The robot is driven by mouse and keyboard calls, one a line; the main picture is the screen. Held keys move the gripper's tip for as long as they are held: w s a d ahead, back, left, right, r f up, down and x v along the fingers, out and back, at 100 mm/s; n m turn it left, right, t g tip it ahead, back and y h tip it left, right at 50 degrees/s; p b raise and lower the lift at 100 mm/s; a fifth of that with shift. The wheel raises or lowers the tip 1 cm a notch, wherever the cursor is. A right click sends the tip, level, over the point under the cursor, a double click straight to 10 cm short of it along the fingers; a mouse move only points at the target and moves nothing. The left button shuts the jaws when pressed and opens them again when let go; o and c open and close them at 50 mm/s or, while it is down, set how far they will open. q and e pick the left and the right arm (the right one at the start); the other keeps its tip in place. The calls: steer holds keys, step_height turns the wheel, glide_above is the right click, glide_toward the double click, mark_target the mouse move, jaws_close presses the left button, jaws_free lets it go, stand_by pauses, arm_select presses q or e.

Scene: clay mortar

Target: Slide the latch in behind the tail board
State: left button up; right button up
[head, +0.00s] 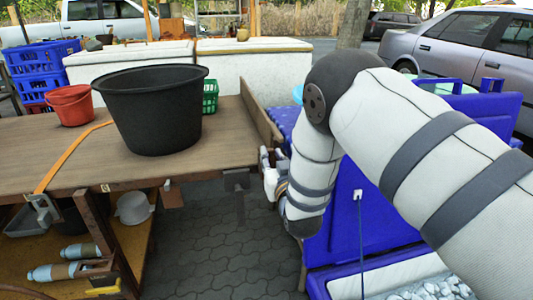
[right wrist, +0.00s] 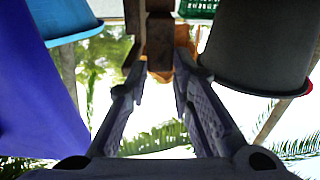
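The tail board appears to be the upright wooden board (head: 262,115) along the right end of the wooden table (head: 230,140). My right gripper (head: 268,172) is low beside the table's right front corner, partly hidden by my own arm. In the right wrist view its two fingers (right wrist: 158,80) stand apart with a clear gap. A brown wooden piece (right wrist: 160,40) shows beyond the fingertips, with an orange-brown part beside it. I cannot tell whether either is the latch, and I cannot make out the latch in the head view. My left gripper is not in view.
A large black tub (head: 155,115), a red bucket (head: 70,105), a green crate (head: 210,96) and an orange strap (head: 70,158) are on the table. A blue container (head: 350,215) stands right of my right gripper. Paving is clear between table and container.

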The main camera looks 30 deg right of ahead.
mark_target(270, 153)
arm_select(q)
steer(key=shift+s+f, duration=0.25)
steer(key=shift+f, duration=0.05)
arm_select(e)
steer(key=shift+x, duration=1.8)
jaws_close()
steer(key=shift+f, duration=0.1)
